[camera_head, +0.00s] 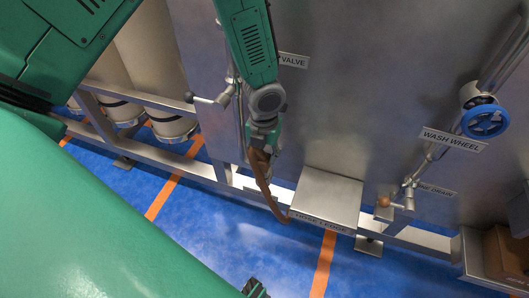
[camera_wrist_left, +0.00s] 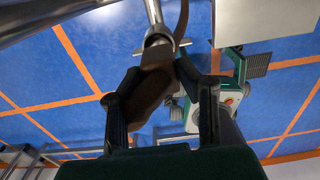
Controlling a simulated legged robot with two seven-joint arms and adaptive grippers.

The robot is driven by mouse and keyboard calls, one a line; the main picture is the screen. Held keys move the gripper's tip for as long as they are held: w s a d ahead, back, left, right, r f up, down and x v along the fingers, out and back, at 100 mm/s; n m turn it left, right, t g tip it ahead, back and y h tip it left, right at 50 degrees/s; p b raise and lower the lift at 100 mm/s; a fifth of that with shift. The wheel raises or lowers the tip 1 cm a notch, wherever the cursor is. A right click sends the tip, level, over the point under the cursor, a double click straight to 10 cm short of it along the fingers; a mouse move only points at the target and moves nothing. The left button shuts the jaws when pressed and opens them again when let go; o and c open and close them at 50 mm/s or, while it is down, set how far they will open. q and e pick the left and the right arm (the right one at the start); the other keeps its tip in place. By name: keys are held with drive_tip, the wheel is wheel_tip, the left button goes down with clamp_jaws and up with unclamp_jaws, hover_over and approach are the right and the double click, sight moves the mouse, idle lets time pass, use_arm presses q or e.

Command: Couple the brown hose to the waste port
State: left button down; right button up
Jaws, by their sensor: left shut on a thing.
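The brown hose (camera_head: 262,172) hangs from my left gripper (camera_head: 262,138) and curves down to the left side of the hose ledge. In the left wrist view its thick brown end (camera_wrist_left: 150,92) lies between the two dark fingers of my left gripper (camera_wrist_left: 158,100), which are shut on it. A metal pipe end with side lugs (camera_wrist_left: 157,42), which looks like the waste port, is directly beyond the hose end. The two overlap in this view; I cannot tell whether they are joined. In the head view my arm hides this pipe end. My right gripper is not in view.
The metal hose ledge (camera_head: 332,192) juts out right of the hose. A lever valve (camera_head: 215,100) is close left of my left arm. A blue wash wheel (camera_head: 485,120) and a drain fitting (camera_head: 400,198) are farther right. A frame rail (camera_head: 160,152) runs below; blue floor is open beneath.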

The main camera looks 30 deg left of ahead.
use_arm(q)
drive_tip(key=shift+f+b, duration=0.75)
drive_tip(key=shift+f, duration=0.95)
drive_tip(key=c, duration=1.1)
unclamp_jaws()
drive_tip(key=shift+o, duration=0.2)
drive_tip(key=shift+r, duration=0.1)
wheel_tip(320, 180, up, 5)
drive_tip(key=p, duration=0.5)
